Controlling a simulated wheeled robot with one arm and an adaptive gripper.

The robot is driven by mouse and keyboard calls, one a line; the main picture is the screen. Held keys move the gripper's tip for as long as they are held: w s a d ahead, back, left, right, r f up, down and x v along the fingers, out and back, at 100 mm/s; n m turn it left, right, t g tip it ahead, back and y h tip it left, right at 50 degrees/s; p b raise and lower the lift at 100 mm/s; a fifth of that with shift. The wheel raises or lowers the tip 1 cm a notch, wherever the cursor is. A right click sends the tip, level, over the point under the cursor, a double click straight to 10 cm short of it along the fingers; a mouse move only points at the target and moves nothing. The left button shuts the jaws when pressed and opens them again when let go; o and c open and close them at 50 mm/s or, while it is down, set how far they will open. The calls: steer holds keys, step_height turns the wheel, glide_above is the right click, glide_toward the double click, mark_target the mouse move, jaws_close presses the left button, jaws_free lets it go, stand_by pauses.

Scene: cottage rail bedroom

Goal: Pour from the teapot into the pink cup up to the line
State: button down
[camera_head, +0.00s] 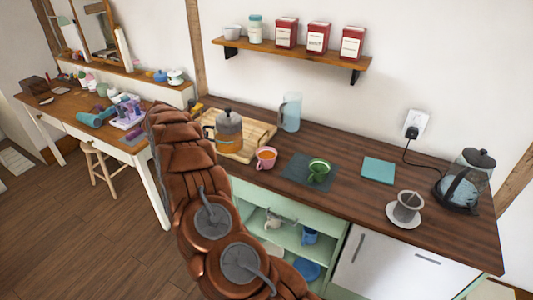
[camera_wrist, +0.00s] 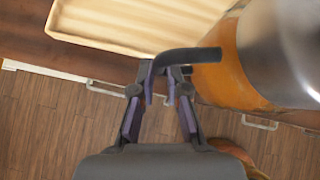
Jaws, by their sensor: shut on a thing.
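The teapot (camera_head: 229,132), with a grey metal top and amber liquid below, is at the wooden tray; I cannot tell whether it touches the tray. It looks upright. In the wrist view its amber and silver body (camera_wrist: 235,65) fills the upper right, and its dark handle (camera_wrist: 195,56) reaches between my fingers. My gripper (camera_wrist: 168,82) is shut on that handle; in the head view my arm hides most of it. The pink cup (camera_head: 266,157) stands on the counter right of the teapot, with orange liquid inside. Its line cannot be made out.
The tray (camera_head: 262,133) lies under and behind the teapot. A green cup (camera_head: 319,169) on a dark mat (camera_head: 296,168) stands right of the pink cup. A clear pitcher (camera_head: 291,112) is behind. A teal square (camera_head: 378,170), grey cup (camera_head: 407,206) and kettle (camera_head: 468,180) are farther right.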

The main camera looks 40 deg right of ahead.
mark_target(205, 128)
steer(key=shift+w+a+f, duration=0.25)
steer(key=shift+w+f, duration=0.1)
steer(key=shift+f, duration=0.35)
steer(key=shift+w+a+f, duration=0.2)
steer(key=shift+w+f, duration=0.15)
steer(key=shift+f, duration=0.35)
steer(key=shift+s+d+r+m+t+y+p, duration=0.1)
steer(key=shift+s+d+r+m+t+y, duration=0.25)
steer(key=shift+r, duration=0.6)
steer(key=shift+s+d+r+m+t+y+p, duration=0.1)
steer(key=shift+s+d+r+m+t, duration=0.15)
steer(key=shift+s+r+t, duration=0.45)
steer(key=shift+s+d+r+m+t+y+p, duration=0.1)
steer(key=shift+s+d+r+m+y, duration=0.2)
steer(key=shift+r, duration=0.85)
steer(key=shift+w+a+f+n+g+h, duration=0.3)
steer(key=shift+w+a+f+g, duration=0.3)
steer(key=shift+f, duration=0.3)
steer(key=shift+a, duration=0.1)
